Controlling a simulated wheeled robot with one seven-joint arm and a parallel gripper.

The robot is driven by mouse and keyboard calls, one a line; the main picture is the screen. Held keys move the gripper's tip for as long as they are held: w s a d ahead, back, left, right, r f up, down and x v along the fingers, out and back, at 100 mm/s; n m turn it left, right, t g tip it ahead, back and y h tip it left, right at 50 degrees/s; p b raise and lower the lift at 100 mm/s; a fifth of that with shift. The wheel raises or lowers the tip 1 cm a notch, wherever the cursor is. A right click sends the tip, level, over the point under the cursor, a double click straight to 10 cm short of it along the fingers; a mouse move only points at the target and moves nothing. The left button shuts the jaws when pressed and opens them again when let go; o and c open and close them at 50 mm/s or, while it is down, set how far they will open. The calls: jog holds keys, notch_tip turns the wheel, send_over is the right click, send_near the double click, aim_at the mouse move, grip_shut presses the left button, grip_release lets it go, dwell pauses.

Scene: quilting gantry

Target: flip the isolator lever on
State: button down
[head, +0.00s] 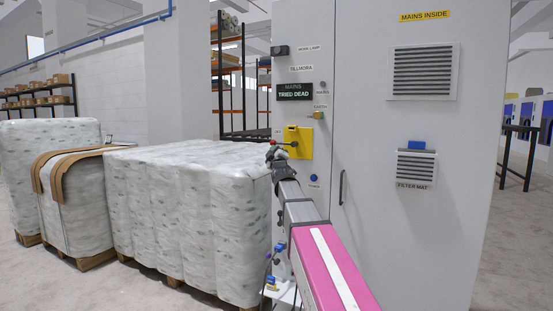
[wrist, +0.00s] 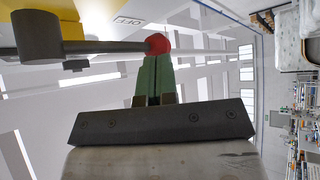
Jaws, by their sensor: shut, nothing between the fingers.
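The isolator is a yellow plate (head: 305,136) on the grey cabinet front in the head view. Its dark lever (wrist: 105,47) runs from a round hub to a red ball knob (wrist: 158,43) in the wrist view. In the head view the lever points left from the plate. A label reading OFF (wrist: 128,20) shows upside down by the knob. My gripper (head: 273,150) is at the knob end of the lever. Its green fingers (wrist: 154,62) are shut with nothing between them; their tips are at the knob, touching or nearly so.
Wrapped white bales (head: 190,210) on pallets stand close at left. Open floor (head: 510,250) lies to the right.

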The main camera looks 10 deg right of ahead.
jog(key=shift+w+r, duration=0.25)
jog(key=shift+w, duration=0.2)
jog(key=shift+a+r+m+t+h, duration=0.1)
jog(key=shift+r+m+t+h, duration=0.25)
jog(key=shift+m, duration=0.35)
jog(key=shift+w+a+r+m+t+h, duration=0.1)
jog(key=shift+r+m+t+h, duration=0.25)
jog(key=shift+m+h, duration=0.4)
jog(key=shift+w+r+m+t+h, duration=0.1)
jog(key=shift+r+m+h, duration=0.45)
jog(key=shift+m, duration=0.3)
notch_tip(320, 180, up, 7)
jog(key=m+g+h, duration=1.2)
jog(key=m+h, duration=0.8)
jog(key=m, duration=0.7)
send_over(273, 143)
jog(key=s+d, duration=0.4)
jog(key=shift+s+a, duration=0.1)
jog(key=shift+a, duration=0.1)
jog(key=shift+f, duration=0.1)
